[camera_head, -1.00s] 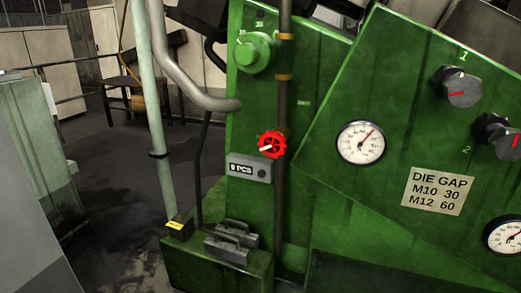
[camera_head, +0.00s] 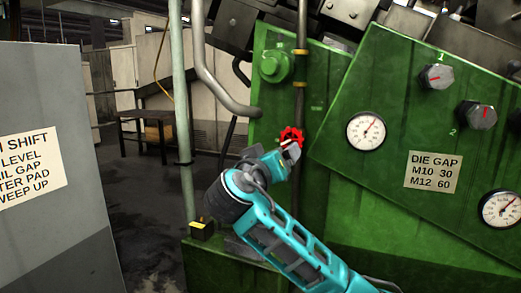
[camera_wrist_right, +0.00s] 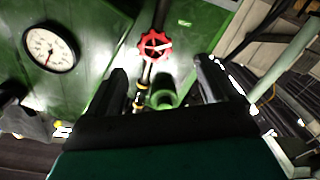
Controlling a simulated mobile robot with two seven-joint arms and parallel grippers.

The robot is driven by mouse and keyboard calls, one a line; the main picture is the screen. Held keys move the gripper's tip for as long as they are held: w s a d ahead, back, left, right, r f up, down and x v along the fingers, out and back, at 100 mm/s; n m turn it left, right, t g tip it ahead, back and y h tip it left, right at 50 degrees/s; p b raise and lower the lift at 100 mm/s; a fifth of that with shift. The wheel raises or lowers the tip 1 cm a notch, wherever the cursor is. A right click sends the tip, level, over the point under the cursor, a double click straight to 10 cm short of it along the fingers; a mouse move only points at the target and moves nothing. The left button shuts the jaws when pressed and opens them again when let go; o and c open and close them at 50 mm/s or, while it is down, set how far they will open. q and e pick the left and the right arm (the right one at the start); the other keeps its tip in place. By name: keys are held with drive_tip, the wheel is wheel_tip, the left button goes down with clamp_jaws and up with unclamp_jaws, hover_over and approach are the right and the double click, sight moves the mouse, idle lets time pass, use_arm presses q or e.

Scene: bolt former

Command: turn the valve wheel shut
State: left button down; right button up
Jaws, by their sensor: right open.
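The red valve wheel (camera_head: 291,134) sits on a vertical pipe on the front of the green machine, partly hidden by my right gripper in the head view. My right gripper (camera_head: 287,153) is at the end of the teal arm, just below and in front of the wheel. In the right wrist view the whole wheel (camera_wrist_right: 155,45) shows, with a pale mark across it. It lies ahead of and roughly between the two open dark fingers of the right gripper (camera_wrist_right: 162,70), with nothing gripped. Contact is not visible. My left gripper is not in view.
A pressure gauge (camera_head: 366,131) and a DIE GAP label (camera_head: 433,172) are right of the wheel. A round green fitting (camera_head: 275,65) is above it. A pale upright pipe (camera_head: 181,110) stands left. A grey cabinet with a sign (camera_head: 50,190) fills the left side.

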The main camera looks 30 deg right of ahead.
sight(291, 139)
drive_tip(key=shift+m+h, duration=0.3)
drive_tip(key=shift+m, duration=0.1)
drive_tip(key=x, duration=0.8)
drive_tip(key=r+x, duration=0.1)
drive_tip(key=x, duration=0.3)
drive_tip(key=shift+d, duration=0.3)
drive_tip(key=shift+c, duration=0.4)
drive_tip(key=c, duration=0.9)
